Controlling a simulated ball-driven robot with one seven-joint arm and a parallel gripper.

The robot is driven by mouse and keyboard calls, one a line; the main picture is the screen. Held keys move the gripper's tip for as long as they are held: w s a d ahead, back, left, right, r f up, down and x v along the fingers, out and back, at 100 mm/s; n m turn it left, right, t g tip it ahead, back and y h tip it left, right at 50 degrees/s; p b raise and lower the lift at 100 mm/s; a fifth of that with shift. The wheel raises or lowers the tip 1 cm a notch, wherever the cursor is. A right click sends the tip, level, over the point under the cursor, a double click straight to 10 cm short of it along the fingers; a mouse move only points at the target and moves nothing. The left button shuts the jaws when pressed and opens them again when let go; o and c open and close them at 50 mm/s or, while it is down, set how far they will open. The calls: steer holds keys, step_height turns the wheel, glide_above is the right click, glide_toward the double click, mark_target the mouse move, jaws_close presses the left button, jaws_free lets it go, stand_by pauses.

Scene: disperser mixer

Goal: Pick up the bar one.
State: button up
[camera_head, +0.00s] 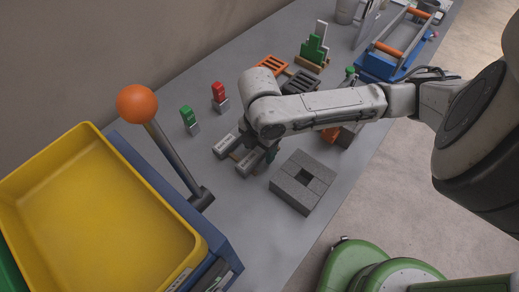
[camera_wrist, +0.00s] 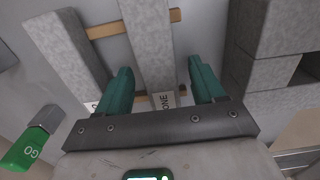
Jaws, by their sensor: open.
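A long grey stone-like bar (camera_wrist: 148,35) lies in the middle of the wrist view. Its white end label reads "ONE", partly hidden by my gripper. It appears to be the nearer of two bars in the head view (camera_head: 249,162). My gripper (camera_wrist: 158,82) has two teal fingers, spread apart, one on each side of this bar with visible gaps. Nothing is clamped. A second grey bar (camera_wrist: 65,50) lies left of it; it also shows in the head view (camera_head: 226,146). Its label is mostly hidden. Wooden strips (camera_wrist: 104,31) run crosswise under the bars.
A grey square block with a central hole (camera_head: 305,178) stands close to the right of the bars. A green-and-grey "GO" block (camera_wrist: 35,140) and a red-and-grey block (camera_head: 219,97) stand nearby. A lever with an orange ball (camera_head: 137,104) and a yellow tray (camera_head: 95,215) are at left.

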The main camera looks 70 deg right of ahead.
steer(key=shift+c, duration=0.2)
jaws_close()
stand_by(0.4)
